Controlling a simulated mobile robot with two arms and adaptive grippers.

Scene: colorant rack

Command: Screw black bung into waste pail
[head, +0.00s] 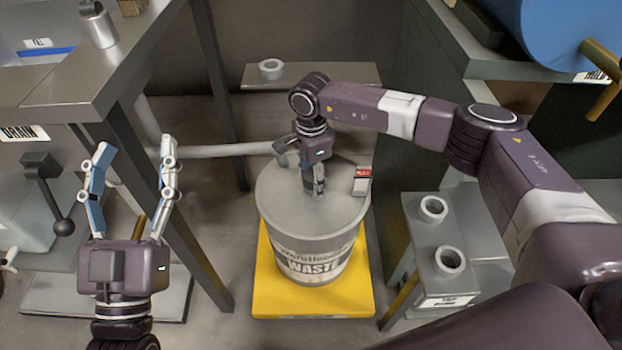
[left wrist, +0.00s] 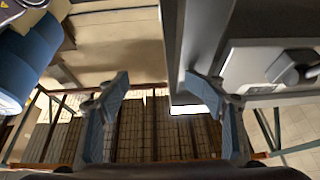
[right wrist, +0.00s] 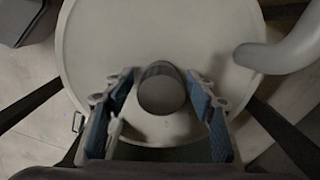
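The waste pail (head: 312,262) is a grey bucket labelled WASTE, standing upright with a pale round top (head: 345,208). My right gripper (head: 308,180) points down at the top. In the right wrist view, a short round grey piece with a ridged side (right wrist: 162,95), seemingly the bung, sits on the pail top (right wrist: 100,45). It looks dark grey rather than clearly black. The right fingers are apart on both sides of it, with gaps showing; how deep it sits cannot be told. My left gripper (head: 132,158) is open and empty, pointing up, left of the pail.
The pail stands on a yellow base (head: 272,290). A grey pipe (head: 215,151) ends over the pail's top. A red-and-white tag (head: 363,182) is at its rim. A low stand with two rings (head: 480,262) is at right. A steel bench (head: 70,85) is near my left gripper.

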